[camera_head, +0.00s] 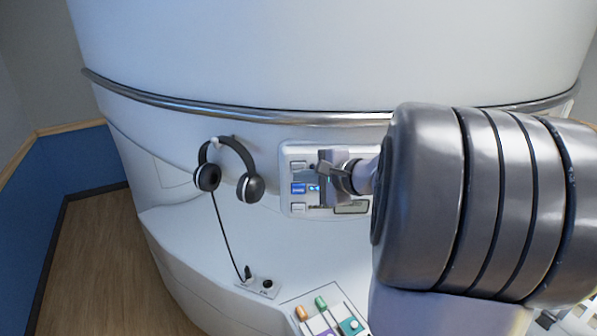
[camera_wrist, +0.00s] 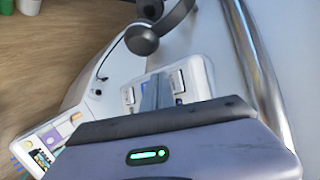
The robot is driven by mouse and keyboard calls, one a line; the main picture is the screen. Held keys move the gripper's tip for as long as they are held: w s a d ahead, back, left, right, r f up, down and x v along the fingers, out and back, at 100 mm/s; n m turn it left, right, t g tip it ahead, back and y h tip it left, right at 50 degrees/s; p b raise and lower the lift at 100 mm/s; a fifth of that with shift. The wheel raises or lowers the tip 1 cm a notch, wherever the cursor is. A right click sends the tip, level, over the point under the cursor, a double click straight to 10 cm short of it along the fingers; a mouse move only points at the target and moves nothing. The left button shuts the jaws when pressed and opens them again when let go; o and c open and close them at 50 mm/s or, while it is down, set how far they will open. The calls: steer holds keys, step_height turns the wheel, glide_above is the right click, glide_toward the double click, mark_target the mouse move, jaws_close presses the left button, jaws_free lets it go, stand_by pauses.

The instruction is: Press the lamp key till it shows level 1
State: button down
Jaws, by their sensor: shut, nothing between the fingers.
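The light grey control panel (camera_head: 287,152) is on the curved white magnet housing. Its left column has a pale upper key (camera_head: 298,166), a blue key (camera_head: 298,188) and a pale lower key (camera_head: 298,208). The fingers (camera_wrist: 155,92) cover part of the panel (camera_wrist: 203,72) in the wrist view.
Black headphones (camera_head: 228,170) hang left of the panel, their cable running to a socket plate (camera_head: 258,285). A tray with coloured sliders (camera_head: 322,318) lies below. A metal rail (camera_head: 250,115) crosses above the panel. Wooden floor is open at left.

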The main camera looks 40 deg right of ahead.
steer(key=shift+s+a+b, duration=1)
steer(key=shift+s+a, duration=0.6)
steer(key=shift+s, duration=0.3)
steer(key=shift+a, duration=0.1)
stand_by(1.2)
